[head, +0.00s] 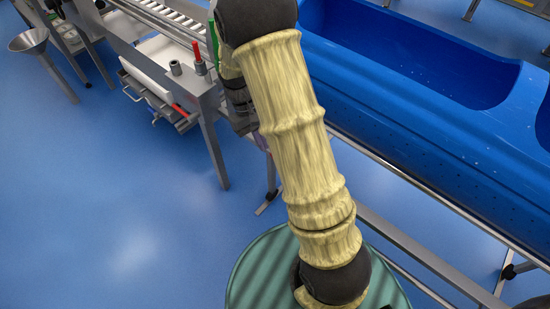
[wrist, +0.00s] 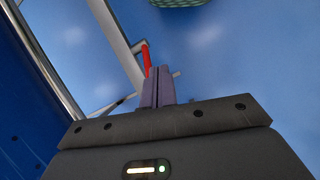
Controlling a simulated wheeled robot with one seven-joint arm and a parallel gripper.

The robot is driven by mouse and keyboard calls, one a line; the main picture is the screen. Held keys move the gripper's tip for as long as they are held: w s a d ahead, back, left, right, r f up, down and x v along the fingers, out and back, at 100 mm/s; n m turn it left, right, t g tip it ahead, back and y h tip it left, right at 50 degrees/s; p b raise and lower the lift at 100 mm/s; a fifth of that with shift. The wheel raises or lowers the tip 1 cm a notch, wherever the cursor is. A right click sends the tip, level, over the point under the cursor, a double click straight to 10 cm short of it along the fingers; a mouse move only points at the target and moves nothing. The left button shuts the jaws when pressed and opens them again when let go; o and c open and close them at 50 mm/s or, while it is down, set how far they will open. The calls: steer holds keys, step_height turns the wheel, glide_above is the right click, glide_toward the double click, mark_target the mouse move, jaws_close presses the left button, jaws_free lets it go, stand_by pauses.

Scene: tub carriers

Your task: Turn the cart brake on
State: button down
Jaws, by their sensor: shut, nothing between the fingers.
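The cart is a large blue tub (head: 400,75) on a steel frame (head: 420,250), at the right in the head view. Its blue side (wrist: 22,110) fills the left of the wrist view. A red lever (wrist: 147,58), which looks like the brake, stands by a grey frame bar, just beyond my fingertips. My gripper (wrist: 161,72) is shut and empty, its fingers close together. The fingertips overlap the lever's lower end in the picture; I cannot tell if they touch. In the head view my arm hides the lever and most of my gripper.
A steel bench (head: 205,95) with a roller track stands at the upper left, with a red-handled part (head: 198,57) on it. A metal funnel (head: 30,41) is at the far left. The blue floor (head: 100,210) at lower left is clear.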

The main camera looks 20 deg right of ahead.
steer(key=s+a+r+m+t+y, duration=0.1)
steer(key=s+r+m+t, duration=0.1)
steer(key=s+r+t, duration=0.4)
steer(key=s+r, duration=0.2)
steer(key=s, duration=0.1)
steer(key=shift+s+a+t+y, duration=0.15)
steer(key=shift+s+t+y, duration=0.25)
steer(key=shift+r, duration=0.1)
